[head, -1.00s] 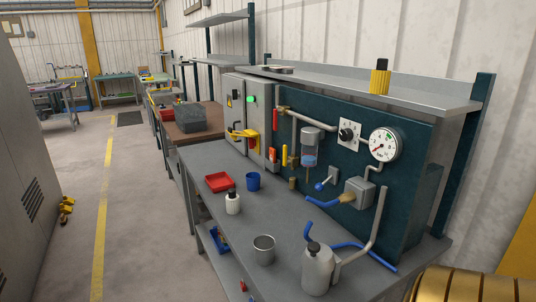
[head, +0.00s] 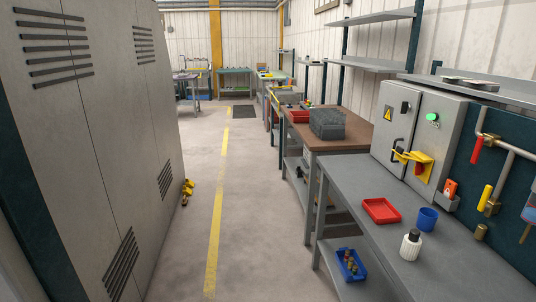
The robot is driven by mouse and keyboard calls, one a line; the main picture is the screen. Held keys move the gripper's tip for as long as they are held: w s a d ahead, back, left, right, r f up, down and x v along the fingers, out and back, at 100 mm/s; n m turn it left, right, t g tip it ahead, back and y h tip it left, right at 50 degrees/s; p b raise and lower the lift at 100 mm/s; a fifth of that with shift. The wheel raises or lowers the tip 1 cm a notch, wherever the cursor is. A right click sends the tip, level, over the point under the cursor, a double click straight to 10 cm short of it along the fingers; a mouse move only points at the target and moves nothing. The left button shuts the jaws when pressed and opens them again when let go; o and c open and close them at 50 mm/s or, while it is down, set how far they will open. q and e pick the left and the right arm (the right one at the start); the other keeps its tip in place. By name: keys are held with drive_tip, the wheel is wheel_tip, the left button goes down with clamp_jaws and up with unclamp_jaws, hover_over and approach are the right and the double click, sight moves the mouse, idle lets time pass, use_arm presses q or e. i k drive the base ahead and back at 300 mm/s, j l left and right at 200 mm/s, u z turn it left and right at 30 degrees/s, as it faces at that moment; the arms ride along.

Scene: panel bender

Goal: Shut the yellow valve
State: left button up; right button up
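The yellow valve (head: 486,197) is at the right side of the head view, on the dark teal panel (head: 466,190). Its yellow lever stands nearly upright beside a brass body on the grey pipe. Another valve with a red lever (head: 476,150) sits above it, its lever hanging down. Neither of my grippers shows in the head view. The right part of the panel is cut off by the picture's edge.
The grey workbench (head: 385,240) holds a red tray (head: 381,211), a blue cup (head: 427,219) and a white bottle (head: 411,245). A grey cabinet (head: 424,115) stands left of the panel.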

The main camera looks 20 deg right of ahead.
sight(482, 205)
drive_tip(key=i+z, duration=0.35)
drive_tip(key=i+j+z, duration=0.15)
drive_tip(key=i+z, duration=0.2)
drive_tip(key=i, duration=0.2)
drive_tip(key=i+j+z, duration=0.35)
drive_tip(key=i+l, duration=0.05)
drive_tip(key=l, duration=0.05)
